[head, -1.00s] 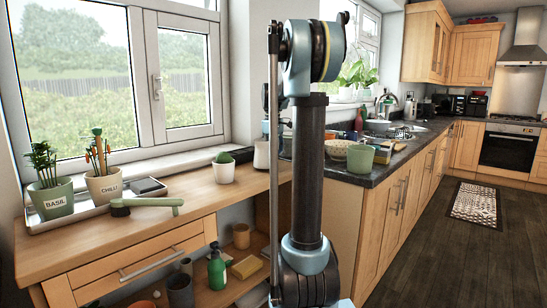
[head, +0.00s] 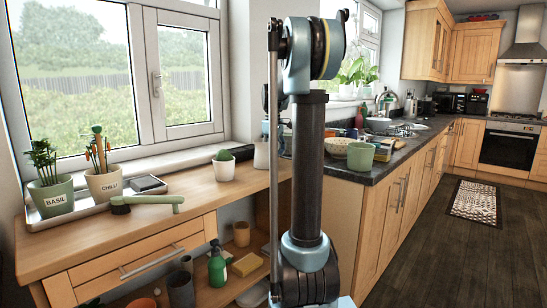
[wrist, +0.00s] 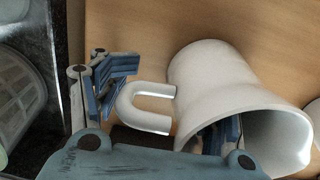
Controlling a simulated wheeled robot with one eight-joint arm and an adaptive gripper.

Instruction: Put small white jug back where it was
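The small white jug (wrist: 215,75) fills the middle of the wrist view, its wide mouth towards the lower right and its handle (wrist: 150,110) towards the left. Wood shows close behind it. In the head view, a pale piece of what looks like the jug (head: 262,155) shows beside my arm at the wooden top's right end. My gripper (wrist: 165,105) has its fingers well apart: one lies outside the handle, the other shows at the jug's mouth, so the handle and near wall lie between them. Whether either finger touches the jug is unclear.
The wooden top (head: 190,190) bears a white pot (head: 224,168), a green brush (head: 148,201) and a tray (head: 75,217) with potted plants. A dark counter (head: 385,168) with a green cup (head: 360,156) adjoins at right. The wooden top's front middle is clear.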

